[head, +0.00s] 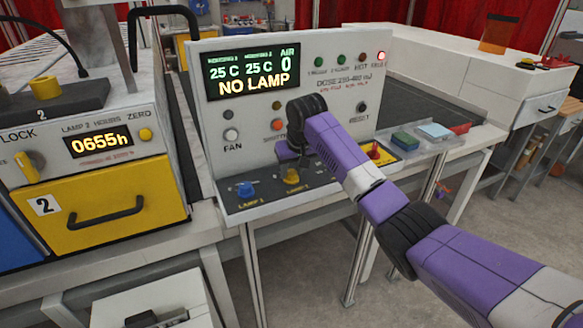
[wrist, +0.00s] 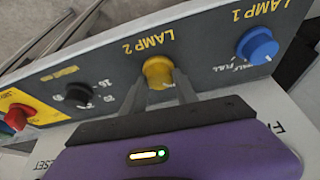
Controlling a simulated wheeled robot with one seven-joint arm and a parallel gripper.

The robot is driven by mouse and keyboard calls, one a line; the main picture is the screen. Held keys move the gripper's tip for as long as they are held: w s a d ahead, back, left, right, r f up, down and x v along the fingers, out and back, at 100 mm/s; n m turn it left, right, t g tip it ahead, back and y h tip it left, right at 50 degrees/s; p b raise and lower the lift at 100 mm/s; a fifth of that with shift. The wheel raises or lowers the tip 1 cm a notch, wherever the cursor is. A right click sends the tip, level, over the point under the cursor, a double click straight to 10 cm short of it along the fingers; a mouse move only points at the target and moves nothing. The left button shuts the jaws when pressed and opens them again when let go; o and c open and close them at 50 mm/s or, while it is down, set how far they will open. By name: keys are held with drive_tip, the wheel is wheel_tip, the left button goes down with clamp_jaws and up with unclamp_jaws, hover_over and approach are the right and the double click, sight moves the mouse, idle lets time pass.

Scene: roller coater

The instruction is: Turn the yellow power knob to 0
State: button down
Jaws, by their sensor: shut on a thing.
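The yellow knob (head: 291,177) sits on the sloped lower panel of the grey console (head: 222,160), by the LAMP 2 label. It also shows in the wrist view (wrist: 157,72), with its base dial partly covered. My gripper (head: 289,161) reaches down to it from above. In the wrist view, my gripper's two fingers (wrist: 161,85) close on the knob's sides. The scale marks around this knob are hidden, so I cannot read its setting. The console display (head: 252,72) reads NO LAMP, 25 C twice and AIR 0.
A blue LAMP 1 knob (wrist: 257,46) is on one side of the yellow knob. A black knob (wrist: 80,94) and a red switch on a yellow plate (wrist: 17,117) are on the other. A cabinet with a yellow drawer (head: 115,190) stands left of the console.

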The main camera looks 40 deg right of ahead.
drive_tip(key=shift+n, duration=0.5)
drive_tip(key=c, duration=0.9)
unclamp_jaws()
drive_tip(key=shift+c, duration=0.2)
drive_tip(key=d+b+v, duration=0.1)
drive_tip(key=v, duration=0.6)
drive_tip(key=shift+s+a+r, duration=0.2)
drive_tip(key=shift+a+r, duration=0.15)
